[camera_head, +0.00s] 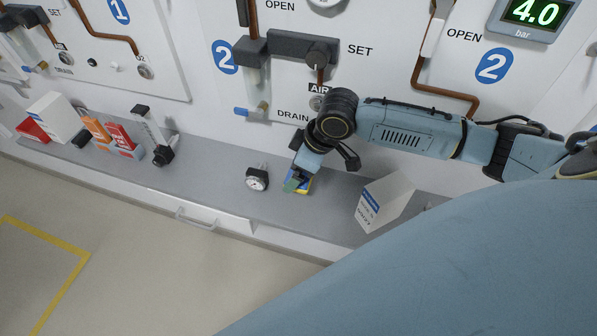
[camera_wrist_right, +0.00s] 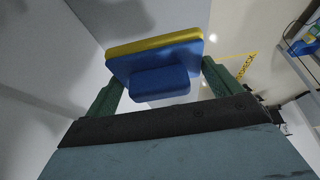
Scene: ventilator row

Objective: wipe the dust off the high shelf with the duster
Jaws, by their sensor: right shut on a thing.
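The duster is a blue block with a yellow layer (camera_head: 304,184). In the head view it is at the grey ledge, partly hidden by my right gripper (camera_head: 296,181); I cannot tell whether it touches the ledge. In the right wrist view the duster (camera_wrist_right: 155,50) shows its blue grip (camera_wrist_right: 160,83) between the green fingers of my right gripper (camera_wrist_right: 161,87), which is shut on it. A long grey ledge (camera_head: 225,200) runs along the wall; I cannot tell whether a high shelf is in view. No dust can be made out. My left gripper is not in view.
On the ledge, a round gauge (camera_head: 257,179) stands left of the duster and a white box (camera_head: 384,203) right of it. Orange and red boxes (camera_head: 110,133) and a valve unit (camera_head: 155,140) are farther left. Wall pipes and a regulator (camera_head: 290,48) are above.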

